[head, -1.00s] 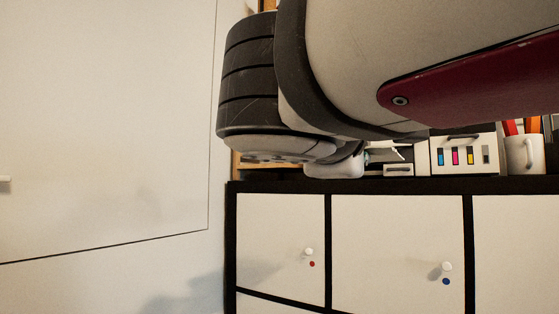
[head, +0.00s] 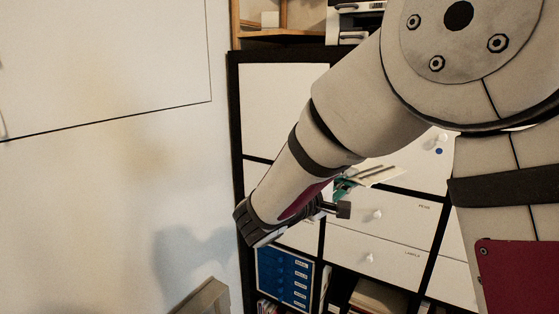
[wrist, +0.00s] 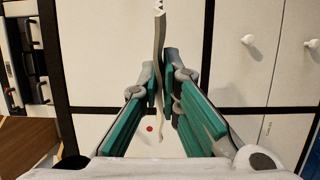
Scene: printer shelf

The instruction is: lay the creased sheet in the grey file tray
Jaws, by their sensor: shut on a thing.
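The creased sheet (wrist: 160,32) shows nearly edge-on in the wrist view as a thin, wavy pale strip. My gripper (wrist: 160,78), with green finger pads, is shut on it, and the strip runs between the fingertips. In the head view the sheet (head: 374,176) is a pale, slanted piece in front of the white cabinet doors, beside the green of my gripper (head: 345,187). My arm hides part of it. I cannot make out the grey file tray for certain; a grey-brown box (head: 207,298) is cut off at the bottom of the head view.
A black-framed shelf unit (head: 236,110) has white doors with knobs. Blue drawers (head: 284,277) sit low in it, beside open compartments. A wooden shelf (head: 280,37) stands on top. A pale wall (head: 100,200) is at the left, with open space before it.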

